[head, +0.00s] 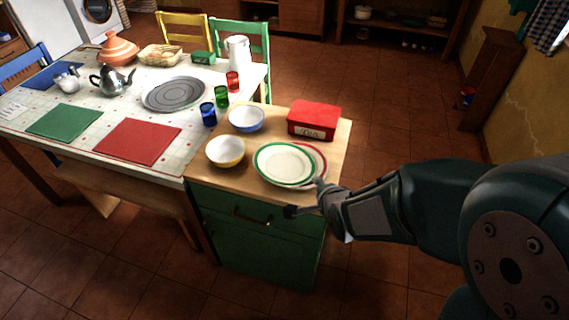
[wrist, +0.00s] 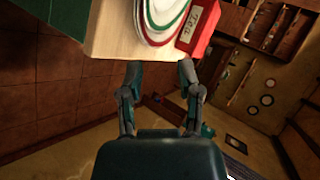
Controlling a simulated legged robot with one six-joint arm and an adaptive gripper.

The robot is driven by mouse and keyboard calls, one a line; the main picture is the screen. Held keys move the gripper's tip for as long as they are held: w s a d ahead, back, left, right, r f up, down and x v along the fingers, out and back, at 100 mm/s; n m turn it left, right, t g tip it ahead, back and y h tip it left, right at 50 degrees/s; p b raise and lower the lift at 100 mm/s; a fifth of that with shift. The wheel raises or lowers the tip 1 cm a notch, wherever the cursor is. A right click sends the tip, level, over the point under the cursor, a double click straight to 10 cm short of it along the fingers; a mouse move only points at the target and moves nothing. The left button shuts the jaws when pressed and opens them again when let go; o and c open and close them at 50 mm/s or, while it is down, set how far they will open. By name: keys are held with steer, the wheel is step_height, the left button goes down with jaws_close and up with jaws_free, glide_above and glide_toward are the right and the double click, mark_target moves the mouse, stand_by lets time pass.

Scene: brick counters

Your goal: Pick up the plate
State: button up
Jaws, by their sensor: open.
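A white plate with a green rim (head: 284,164) lies on top of a red-rimmed plate (head: 321,163) near the front right of the wooden counter top. Part of the stack also shows at the top of the wrist view, where the green-rimmed plate (wrist: 163,8) is cut off by the frame edge. My gripper (head: 305,199) is at the counter's front edge, close to the near rim of the plates. In the wrist view my gripper (wrist: 158,68) has its two fingers spread apart with nothing between them. I cannot tell whether a finger touches the plates.
A red tea box (head: 314,118) stands behind the plates. A yellow bowl (head: 225,151) and a blue bowl (head: 246,119) stand to their left. The counter is a green cabinet (head: 262,243) beside a laid table (head: 60,104). The floor at right is clear.

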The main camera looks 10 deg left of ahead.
steer(key=shift+w+a+f+m+y, duration=0.3)
steer(key=shift+w+a+f+m, duration=0.15)
steer(key=shift+w+a+f, duration=1)
steer(key=shift+w+a+f+m+y, duration=0.35)
steer(key=shift+w+a+f, duration=0.55)
steer(key=shift+a+f, duration=1)
steer(key=shift+w+a+f+m+y, duration=0.25)
steer(key=shift+w+a+f+m, duration=0.25)
steer(key=shift+w+a+f, duration=0.95)
steer(key=shift+s+a+f, duration=0.15)
steer(key=shift+s+a, duration=0.05)
steer(key=shift+s, duration=0.05)
jaws_close()
